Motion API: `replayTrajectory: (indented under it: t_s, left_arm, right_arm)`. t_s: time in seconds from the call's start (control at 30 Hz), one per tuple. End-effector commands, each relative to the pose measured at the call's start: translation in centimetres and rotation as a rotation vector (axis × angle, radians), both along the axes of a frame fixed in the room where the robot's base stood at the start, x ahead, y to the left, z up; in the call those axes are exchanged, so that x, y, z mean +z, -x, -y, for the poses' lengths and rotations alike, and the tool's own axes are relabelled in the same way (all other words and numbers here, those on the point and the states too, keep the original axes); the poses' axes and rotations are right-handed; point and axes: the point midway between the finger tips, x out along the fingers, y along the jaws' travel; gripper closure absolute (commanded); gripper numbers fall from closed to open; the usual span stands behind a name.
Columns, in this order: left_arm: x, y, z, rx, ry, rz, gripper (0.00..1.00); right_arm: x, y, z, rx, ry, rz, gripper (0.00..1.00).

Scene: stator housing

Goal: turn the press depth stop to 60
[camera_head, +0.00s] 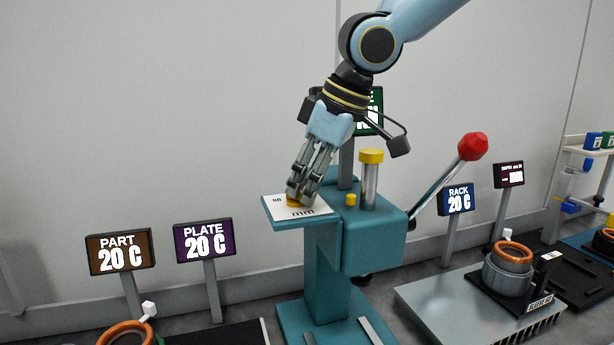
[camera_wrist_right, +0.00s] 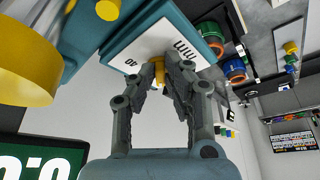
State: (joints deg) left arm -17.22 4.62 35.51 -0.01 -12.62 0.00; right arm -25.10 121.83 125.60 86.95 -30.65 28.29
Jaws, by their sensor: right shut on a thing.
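The press (camera_head: 375,240) is a teal machine in the middle of the head view, with a yellow-capped post (camera_head: 370,180) and a red-knobbed lever (camera_head: 472,147). Its depth stop is a small yellow knob (camera_wrist_right: 159,70) on a white dial plate (camera_head: 318,208) marked "60" and "mm". My right gripper (camera_head: 297,192) reaches down from above and is shut on the knob. In the right wrist view both fingers (camera_wrist_right: 162,80) close around it. The fingers hide most of the knob, and I cannot read its setting. My left gripper is out of view.
Signs for PART (camera_head: 120,251) and PLATE (camera_head: 205,240) stand left of the press, each reading 20 C.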

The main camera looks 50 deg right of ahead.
Motion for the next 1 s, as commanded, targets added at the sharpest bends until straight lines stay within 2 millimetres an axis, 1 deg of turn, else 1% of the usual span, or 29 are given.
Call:
replayTrajectory:
  t_s: [0.07, 0.1, 0.2, 0.27, 0.5, 0.6, 0.67, 0.9, 1.0]
  left_arm:
    - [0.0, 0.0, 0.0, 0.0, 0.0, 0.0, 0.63]
    - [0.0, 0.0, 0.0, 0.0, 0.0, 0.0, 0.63]
    - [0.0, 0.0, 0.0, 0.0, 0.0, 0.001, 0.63]
    - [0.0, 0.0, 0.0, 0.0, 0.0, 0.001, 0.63]
    - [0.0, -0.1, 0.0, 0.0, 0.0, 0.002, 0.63]
    - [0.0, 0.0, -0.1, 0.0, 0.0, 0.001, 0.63]
    - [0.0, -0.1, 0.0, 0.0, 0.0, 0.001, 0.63]
    - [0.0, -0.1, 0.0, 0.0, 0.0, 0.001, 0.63]
    - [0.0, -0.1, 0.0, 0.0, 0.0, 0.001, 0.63]
  right_arm:
    - [0.0, -0.1, 0.0, 0.0, -0.001, 0.002, 1.0]
    - [0.0, -0.1, 0.0, 0.0, -0.001, 0.002, 0.86]
    - [0.0, 0.0, 0.0, -0.001, -0.001, 0.002, 0.73]
    - [0.0, 0.0, 0.0, -0.001, 0.0, 0.002, 0.66]
    - [0.1, 0.0, 0.0, -0.002, 0.0, 0.001, 0.66]
    - [0.7, -0.1, 0.0, -0.004, 0.0, 0.003, 0.66]
    - [1.5, -0.2, 0.0, -0.004, -0.002, 0.006, 0.66]
    - [6.4, -0.2, 0.0, -0.003, 0.0, 0.008, 0.66]
    - [8.1, -0.1, 0.0, -0.002, 0.0, 0.005, 0.66]
